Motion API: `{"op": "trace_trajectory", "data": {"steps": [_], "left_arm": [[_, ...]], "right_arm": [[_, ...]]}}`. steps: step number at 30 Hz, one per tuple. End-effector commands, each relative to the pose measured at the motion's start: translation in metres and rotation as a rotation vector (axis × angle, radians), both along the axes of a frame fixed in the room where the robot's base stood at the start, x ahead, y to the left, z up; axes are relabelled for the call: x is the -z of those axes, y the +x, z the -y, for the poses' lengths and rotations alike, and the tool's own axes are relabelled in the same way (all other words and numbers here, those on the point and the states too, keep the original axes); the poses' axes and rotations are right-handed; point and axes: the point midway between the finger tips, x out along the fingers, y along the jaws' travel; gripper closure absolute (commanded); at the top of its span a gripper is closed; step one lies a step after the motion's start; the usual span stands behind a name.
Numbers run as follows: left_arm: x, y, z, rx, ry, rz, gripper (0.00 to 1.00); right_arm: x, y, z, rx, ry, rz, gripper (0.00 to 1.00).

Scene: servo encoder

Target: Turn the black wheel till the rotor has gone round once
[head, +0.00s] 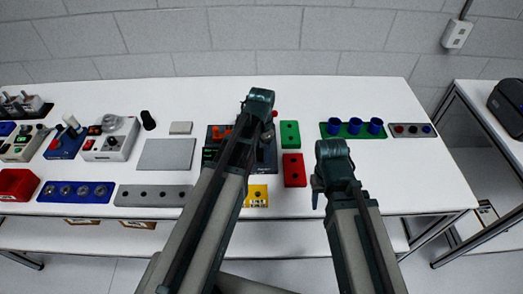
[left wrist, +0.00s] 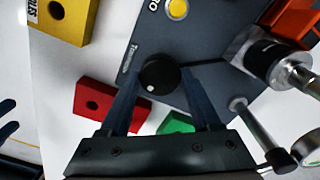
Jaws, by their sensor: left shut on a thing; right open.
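The black wheel (left wrist: 159,75) is a small round knob with a white dot, on a dark grey panel (left wrist: 190,30) in the left wrist view. My left gripper (left wrist: 166,88) has its two fingers on either side of the wheel and is shut on it. In the head view my left gripper (head: 258,100) is over the dark panel (head: 268,160), and its arm hides the wheel there. A metal cylinder (left wrist: 268,62) and a rod with a round end stand on the panel; I cannot tell which part is the rotor. My right gripper (head: 333,170) is open and empty, right of the panel.
A red block (head: 294,170), a green block (head: 290,134) and a yellow block (head: 257,192) lie close around the panel. Blue cups (head: 354,127) stand at the back right. Grey plates and other devices fill the left. The table's front right is clear.

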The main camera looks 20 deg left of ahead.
Motion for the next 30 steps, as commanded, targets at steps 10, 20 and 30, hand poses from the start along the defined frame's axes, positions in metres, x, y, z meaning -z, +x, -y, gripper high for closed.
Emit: {"op": "trace_trajectory", "data": {"steps": [10,20,30], "left_arm": [[0.0,0.0,0.0,-0.001,0.001,-0.001,0.06],[-0.002,0.0,0.0,-0.001,0.0,0.0,0.06],[-0.033,0.0,0.0,-0.001,0.0,0.0,0.06]], "right_arm": [[0.0,0.0,0.0,0.0,0.0,0.0,0.5],[-0.003,0.0,0.0,0.0,0.0,0.0,0.5],[-0.033,0.0,0.0,0.0,0.0,0.0,0.5]]}}
